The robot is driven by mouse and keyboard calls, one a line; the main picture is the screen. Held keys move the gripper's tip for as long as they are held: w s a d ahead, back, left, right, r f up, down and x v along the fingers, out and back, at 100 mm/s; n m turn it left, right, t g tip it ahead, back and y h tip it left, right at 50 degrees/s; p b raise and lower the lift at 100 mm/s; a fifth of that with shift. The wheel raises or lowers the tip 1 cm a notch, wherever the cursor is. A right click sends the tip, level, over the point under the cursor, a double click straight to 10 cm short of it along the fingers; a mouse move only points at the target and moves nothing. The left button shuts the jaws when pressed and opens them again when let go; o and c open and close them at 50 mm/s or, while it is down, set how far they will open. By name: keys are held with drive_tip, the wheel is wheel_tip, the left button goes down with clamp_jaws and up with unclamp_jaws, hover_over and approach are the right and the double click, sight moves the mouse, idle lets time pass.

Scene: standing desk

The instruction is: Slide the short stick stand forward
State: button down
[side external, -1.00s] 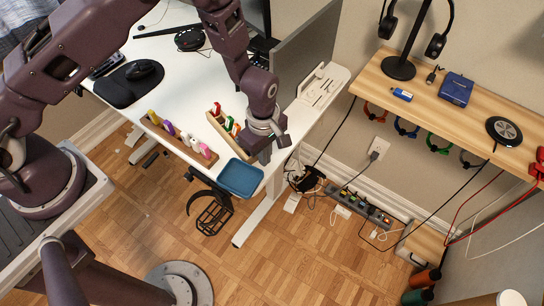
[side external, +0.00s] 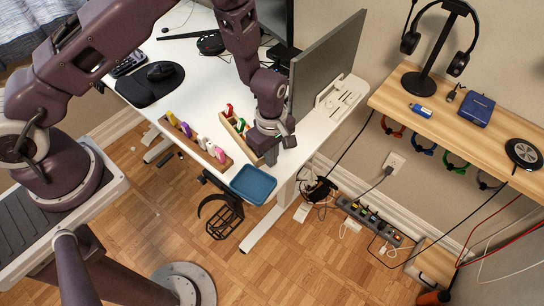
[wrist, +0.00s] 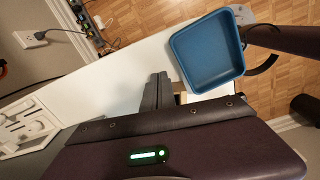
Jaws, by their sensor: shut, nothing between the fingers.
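Two wooden stands with coloured sticks are on the white desk. The paler stand (side external: 229,125), with red, green and white sticks, looks the shorter, but my gripper hides part of it. The brown stand (side external: 216,167), with yellow, purple, white and pink sticks, lies along the near desk edge to its left. My gripper (side external: 270,157) is shut and empty, pointing down at the right side of the paler stand. I cannot tell whether they touch. In the wrist view, my fingers (wrist: 158,90) are together, with a sliver of pale wood just right of them.
A blue tray (side external: 253,184) sits at the desk's corner, close to the stands. A monitor (side external: 328,62) and a white holder (side external: 343,94) stand behind my gripper. A mouse (side external: 160,70) lies on a dark pad at the left. Bare desk lies behind the stands.

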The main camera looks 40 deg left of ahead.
drive_tip(key=d, duration=0.3)
drive_tip(key=shift+s+d, duration=0.25)
drive_tip(key=shift+s, duration=0.05)
wheel_tip(320, 180, up, 10)
drive_tip(key=f, duration=0.1)
approach(217, 119)
drive_tip(key=a+r, duration=0.3)
drive_tip(key=a, duration=0.1)
drive_tip(key=shift+n, duration=0.4)
wheel_tip(217, 119, down, 9)
drive_tip(key=shift+w+a+r, duration=0.1)
drive_tip(key=shift+w+a, duration=0.05)
drive_tip(key=d, duration=0.2)
drive_tip(key=shift+d, duration=1)
